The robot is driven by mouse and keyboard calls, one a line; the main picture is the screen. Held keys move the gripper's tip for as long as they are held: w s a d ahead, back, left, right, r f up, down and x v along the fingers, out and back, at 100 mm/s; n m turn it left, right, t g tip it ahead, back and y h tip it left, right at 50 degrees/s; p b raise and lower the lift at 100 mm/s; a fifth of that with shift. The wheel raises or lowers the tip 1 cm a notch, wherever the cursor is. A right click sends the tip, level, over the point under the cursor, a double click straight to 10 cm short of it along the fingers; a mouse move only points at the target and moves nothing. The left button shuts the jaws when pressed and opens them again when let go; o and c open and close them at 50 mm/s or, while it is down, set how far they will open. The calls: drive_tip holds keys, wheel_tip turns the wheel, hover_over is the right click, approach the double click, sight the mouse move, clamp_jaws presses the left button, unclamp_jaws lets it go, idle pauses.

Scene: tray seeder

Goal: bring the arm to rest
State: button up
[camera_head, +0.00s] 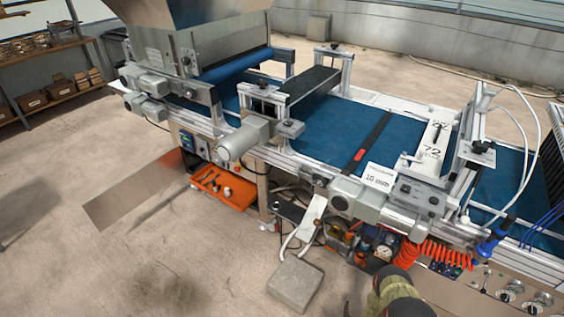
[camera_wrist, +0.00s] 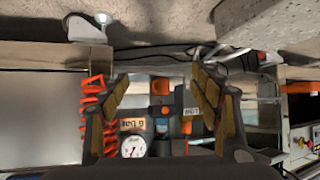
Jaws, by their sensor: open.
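My gripper (camera_wrist: 161,82) shows in the wrist view with its two tan-padded fingers spread wide apart. Nothing is held between them. Behind the fingers I see a dial gauge (camera_wrist: 133,146), orange and dark fittings, and small labels, at a distance I cannot tell. In the head view a rounded tan and dark part at the bottom edge, right of centre, seems to be my arm. It is cut off by the frame, and the fingers do not show there. It appears in front of the lower side of the tray seeder (camera_head: 382,207).
The seeder's blue belt (camera_head: 330,128) runs across the machine. A coiled orange hose (camera_head: 436,254) hangs by the arm. A grey block (camera_head: 295,284) lies on the floor under the seeder. An orange tray (camera_head: 224,187) sits under the machine. The floor at left is mostly open.

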drive_tip(key=s+a+f+g+y, duration=0.1)
drive_tip(key=s+a+f+g, duration=0.1)
drive_tip(key=s+g, duration=0.3)
drive_tip(key=s+a+f+g+y, duration=0.1)
drive_tip(key=s+a+f+g, duration=0.15)
drive_tip(key=s, duration=0.55)
wheel_tip(320, 180, up, 42)
drive_tip(key=w+a+g+y, duration=0.1)
drive_tip(key=w+a+g, duration=0.15)
drive_tip(key=g, duration=0.35)
drive_tip(key=s+a+r+n+t, duration=0.1)
drive_tip(key=s+a+r+t, duration=0.1)
drive_tip(key=r, duration=1.3)
drive_tip(key=s+a+r+n+t+p, duration=0.1)
drive_tip(key=s+a+r+t, duration=0.2)
drive_tip(key=s+r, duration=0.4)
drive_tip(key=s+a+r+n+t+p, duration=0.1)
drive_tip(key=s+a+r+t, duration=0.2)
drive_tip(key=r, duration=2)
drive_tip(key=shift+s+a, duration=0.45)
drive_tip(key=shift+s, duration=0.8)
drive_tip(key=shift+c, duration=0.5)
